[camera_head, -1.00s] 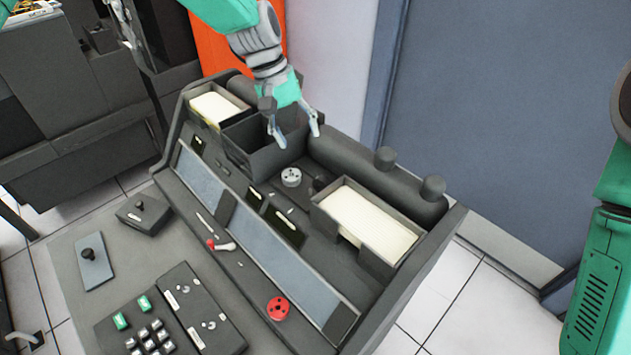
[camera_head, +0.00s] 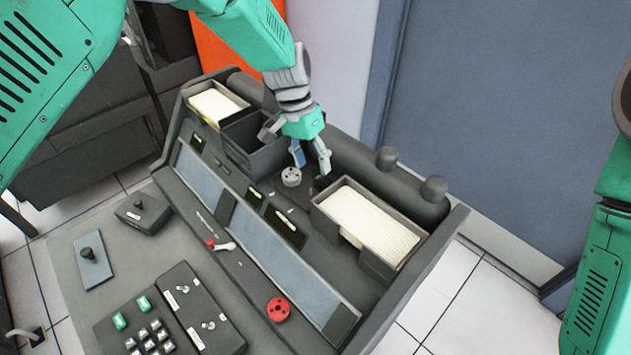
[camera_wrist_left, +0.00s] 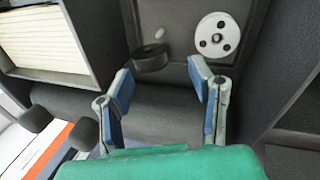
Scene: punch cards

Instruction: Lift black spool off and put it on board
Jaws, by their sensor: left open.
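The black spool (camera_head: 321,183) sits on the dark console panel, between the white spool and the right-hand card tray, partly hidden in shadow. The left wrist view shows it as a dark round piece (camera_wrist_left: 150,58) just beyond my fingertips. My left gripper (camera_head: 312,160) is open and empty, its fingers pointing down above and behind the spools. In the wrist view my gripper (camera_wrist_left: 161,78) has its fingers spread, with the black spool between their lines, not touched. The white spool (camera_head: 291,176) lies close by. I cannot tell which surface is the board. My right gripper is out of view.
Card trays stand at the right (camera_head: 372,218) and far left (camera_head: 216,103) of the console. An empty dark bin (camera_head: 250,142) is beside my left gripper. Two round posts rise at the back.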

